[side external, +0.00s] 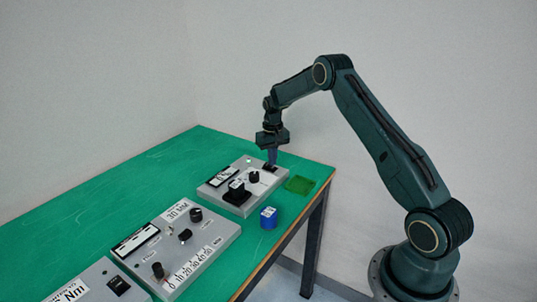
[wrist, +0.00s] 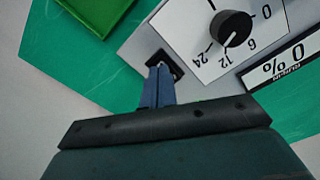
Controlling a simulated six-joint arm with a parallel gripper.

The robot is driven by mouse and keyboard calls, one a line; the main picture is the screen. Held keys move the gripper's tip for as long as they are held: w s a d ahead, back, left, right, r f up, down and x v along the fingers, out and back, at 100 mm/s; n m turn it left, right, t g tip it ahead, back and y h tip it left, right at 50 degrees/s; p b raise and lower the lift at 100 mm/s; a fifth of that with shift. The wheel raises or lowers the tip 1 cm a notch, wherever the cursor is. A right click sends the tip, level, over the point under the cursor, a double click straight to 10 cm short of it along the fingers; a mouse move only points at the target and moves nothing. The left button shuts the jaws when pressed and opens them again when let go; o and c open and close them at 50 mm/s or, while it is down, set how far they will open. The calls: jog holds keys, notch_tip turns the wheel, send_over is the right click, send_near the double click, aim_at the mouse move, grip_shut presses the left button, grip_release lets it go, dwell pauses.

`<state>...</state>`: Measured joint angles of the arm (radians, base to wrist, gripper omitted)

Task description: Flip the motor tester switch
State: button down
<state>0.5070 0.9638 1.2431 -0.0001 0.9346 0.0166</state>
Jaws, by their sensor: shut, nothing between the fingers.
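The tester (side external: 222,203) is a grey box with dials and a display at the far end of the green table. A small green light (side external: 249,161) shows on its top. A black switch (wrist: 166,66) sits in the box's corner, in the wrist view, beside a black knob (wrist: 233,28) on a numbered scale. My gripper (side external: 272,163) points down over that corner. In the wrist view, its blue fingers (wrist: 161,70) are together, with tips at the switch and partly covering it. I cannot tell whether they touch it or which way the switch is set.
A green square (side external: 299,185) lies right of the tester, near the table edge. A blue block (side external: 269,217) stands in front. Another grey box (side external: 180,245) with knobs and a third panel (side external: 95,287) sit nearer the camera. The table's left part (side external: 90,210) is clear.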

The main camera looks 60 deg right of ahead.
aim_at(272, 168)
jog(key=shift+r, duration=3)
jog(key=s+a+r+n+t, duration=0.1)
jog(key=s+a+r, duration=0.4)
jog(key=a+r, duration=0.45)
jog(key=s+a+r+n+t, duration=0.1)
jog(key=s+a+r+n, duration=0.1)
jog(key=s+a+r, duration=0.7)
jog(key=s+a+r+n+t, duration=0.1)
jog(key=s+a, duration=0.4)
jog(key=s, duration=0.4)
jog(key=s+a+n+t, duration=0.2)
jog(key=s+a, duration=0.3)
jog(key=s, duration=0.5)
jog(key=shift+s+r+t, duration=0.25)
jog(key=shift+r+t, duration=0.05)
jog(key=shift+r, duration=0.05)
